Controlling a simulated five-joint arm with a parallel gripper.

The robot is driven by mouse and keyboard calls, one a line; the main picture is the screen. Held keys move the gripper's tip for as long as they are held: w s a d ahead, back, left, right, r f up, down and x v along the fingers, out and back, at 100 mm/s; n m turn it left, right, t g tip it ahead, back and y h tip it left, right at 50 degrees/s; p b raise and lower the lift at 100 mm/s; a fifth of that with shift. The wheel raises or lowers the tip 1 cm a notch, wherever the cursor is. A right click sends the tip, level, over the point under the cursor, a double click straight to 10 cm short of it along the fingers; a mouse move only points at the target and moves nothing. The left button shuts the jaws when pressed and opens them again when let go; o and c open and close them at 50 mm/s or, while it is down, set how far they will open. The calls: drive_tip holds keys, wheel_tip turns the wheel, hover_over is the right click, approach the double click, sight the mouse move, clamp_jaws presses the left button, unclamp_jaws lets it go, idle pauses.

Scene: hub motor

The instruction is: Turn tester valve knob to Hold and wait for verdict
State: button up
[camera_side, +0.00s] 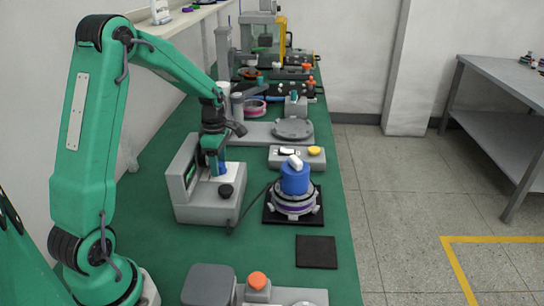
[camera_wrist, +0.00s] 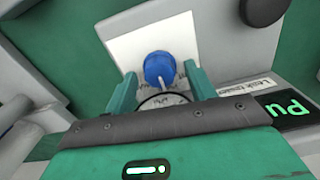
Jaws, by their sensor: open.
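The tester (camera_side: 190,205) is a grey box with a white panel and a black round knob on its front, on the green bench. Its blue valve knob (camera_wrist: 158,67) has a pale pointer line and sits before the white panel (camera_wrist: 125,45). My gripper (camera_wrist: 161,76) is open, with one green finger on each side of the blue knob; I cannot tell whether they touch it. Dial marks beneath the knob are partly hidden. A dark display (camera_wrist: 289,108) shows green characters, cut off at the right edge. In the side view my gripper (camera_side: 214,160) is over the tester.
The hub motor (camera_side: 294,203) with a blue cap (camera_side: 294,180) stands on a black pad right of the tester. A black cable runs between them. A grey box with a yellow button (camera_side: 314,150) is behind. An empty black mat (camera_side: 316,252) lies in front.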

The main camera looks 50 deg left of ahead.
drive_tip(key=c, duration=1)
drive_tip(key=shift+o, duration=0.2)
drive_tip(key=shift+m, duration=2.2)
drive_tip(key=o, duration=1)
drive_tip(key=shift+c, duration=0.2)
drive_tip(key=shift+r, duration=0.1)
